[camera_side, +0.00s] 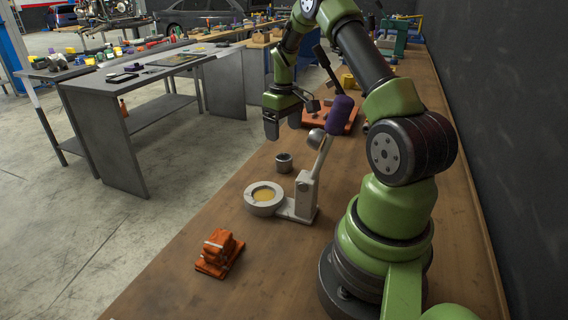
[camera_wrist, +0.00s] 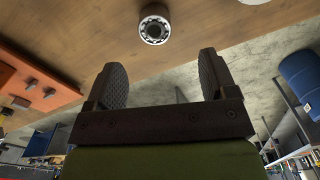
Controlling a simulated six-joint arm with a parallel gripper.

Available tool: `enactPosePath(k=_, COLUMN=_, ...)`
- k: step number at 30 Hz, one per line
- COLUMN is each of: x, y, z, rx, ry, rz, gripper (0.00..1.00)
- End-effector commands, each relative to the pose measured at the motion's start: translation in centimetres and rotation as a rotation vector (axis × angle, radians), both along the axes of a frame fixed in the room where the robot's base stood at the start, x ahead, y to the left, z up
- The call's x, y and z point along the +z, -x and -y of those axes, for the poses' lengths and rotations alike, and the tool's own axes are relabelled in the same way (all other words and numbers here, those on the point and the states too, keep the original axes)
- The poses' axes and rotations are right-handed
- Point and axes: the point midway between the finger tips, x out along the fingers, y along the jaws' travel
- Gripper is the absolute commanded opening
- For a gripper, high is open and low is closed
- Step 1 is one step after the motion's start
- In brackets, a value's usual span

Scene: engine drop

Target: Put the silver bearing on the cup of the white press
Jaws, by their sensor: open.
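The silver bearing (camera_side: 284,162) stands on the wooden bench behind the white press. It also shows at the top of the wrist view (camera_wrist: 154,26), with its ring face towards the camera. A pale edge at the top right of the wrist view may be the press.
An orange clamp-like part (camera_side: 219,252) lies on the bench in front of the press. An orange base (camera_side: 330,118) with dark pins stands behind the bearing, close to my gripper. The bench around the bearing is clear.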

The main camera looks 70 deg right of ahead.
Motion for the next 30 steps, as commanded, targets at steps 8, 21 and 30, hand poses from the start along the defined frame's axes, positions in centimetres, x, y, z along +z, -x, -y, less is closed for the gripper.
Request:
enactPosePath(k=8, x=-4.1, y=0.2, z=0.2, rx=0.002, ry=-0.006, rz=-0.008, gripper=0.78)
enactPosePath(k=21, x=-9.3, y=0.4, z=0.8, rx=0.0, ry=-0.006, rz=-0.006, gripper=0.78)
enactPosePath(k=30, x=-10.1, y=0.3, z=0.8, rx=0.0, ry=-0.003, rz=-0.003, gripper=0.78)
